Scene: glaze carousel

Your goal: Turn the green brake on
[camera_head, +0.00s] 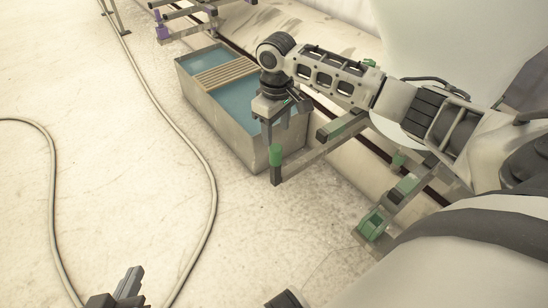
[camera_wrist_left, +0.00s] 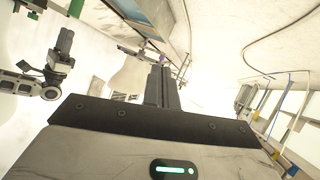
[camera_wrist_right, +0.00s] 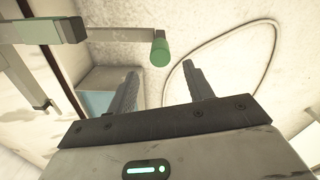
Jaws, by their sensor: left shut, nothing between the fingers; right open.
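The green brake's crank arm (camera_head: 312,155) sticks out from the machine and ends in an upright green grip (camera_head: 275,155) in front of the tank. In the right wrist view the green grip (camera_wrist_right: 160,52) lies beyond the fingertips, roughly between them across the picture, and not held. My right gripper (camera_wrist_right: 160,75) is open and points down; in the head view its fingers (camera_head: 278,133) are just above the green grip. I cannot tell whether they touch it. My left gripper (camera_head: 133,274) is shut and empty at the bottom left, far from the brake.
A tank (camera_head: 222,122) of blue liquid with a slatted rack (camera_head: 225,73) stands behind the green grip. A purple-marked fixture (camera_head: 162,30) is at the top left. A green bracket (camera_head: 372,224) is at the lower right. A hose (camera_head: 205,165) crosses the otherwise clear floor.

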